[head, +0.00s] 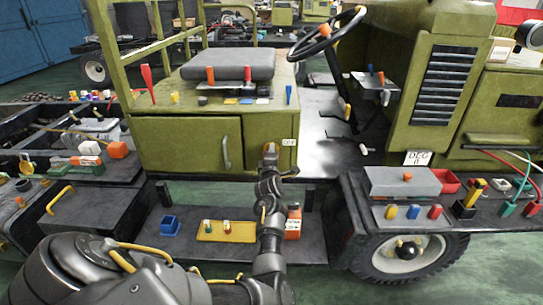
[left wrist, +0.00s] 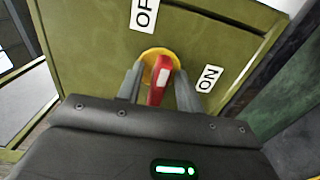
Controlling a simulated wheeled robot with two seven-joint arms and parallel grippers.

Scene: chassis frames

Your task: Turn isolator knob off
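The isolator knob (left wrist: 161,76) is a red handle with a white mark on a round yellow base, mounted on an olive green panel (left wrist: 85,45). In the left wrist view, a white OFF label (left wrist: 144,14) is above it and a white ON label (left wrist: 209,78) is to its right. My left gripper (left wrist: 160,76) has its fingers apart, one on each side of the red handle. A small gap shows on the left side; contact on the right is unclear. In the head view, my left gripper (head: 270,152) is at the cabinet front and largely hides the knob. My right gripper is out of view.
A black seat (head: 228,64) with tools sits above the green cabinet (head: 185,143). A steering wheel (head: 328,34) is to the right. A wheel (head: 405,252) is at lower right.

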